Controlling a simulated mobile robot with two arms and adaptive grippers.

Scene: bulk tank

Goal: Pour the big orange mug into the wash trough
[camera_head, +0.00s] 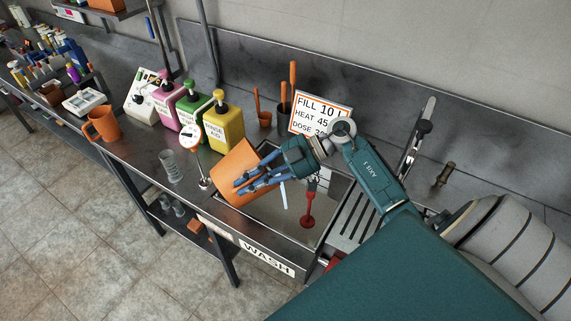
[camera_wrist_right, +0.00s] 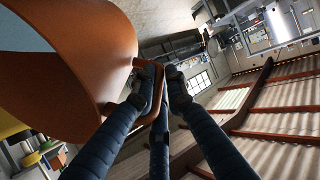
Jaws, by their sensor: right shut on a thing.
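The big orange mug (camera_head: 233,163) is tilted over the left part of the steel wash trough (camera_head: 321,235), which has a WASH label on its front. My right gripper (camera_head: 246,183) is shut on the mug's handle. In the right wrist view the fingers (camera_wrist_right: 160,88) close around the handle, and the mug (camera_wrist_right: 95,50) fills the upper left with a pale surface inside it. A narrow pale strip (camera_head: 283,195) shows over the trough below the gripper; I cannot tell whether it is liquid. My left gripper is not in view.
A smaller orange mug (camera_head: 103,124) stands on the counter at left. Pink, green and yellow pump bottles (camera_head: 223,124) stand behind the trough's left end, near a clear glass (camera_head: 171,167) and a dial thermometer (camera_head: 190,138). A red plunger-like thing (camera_head: 308,207) stands in the trough.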

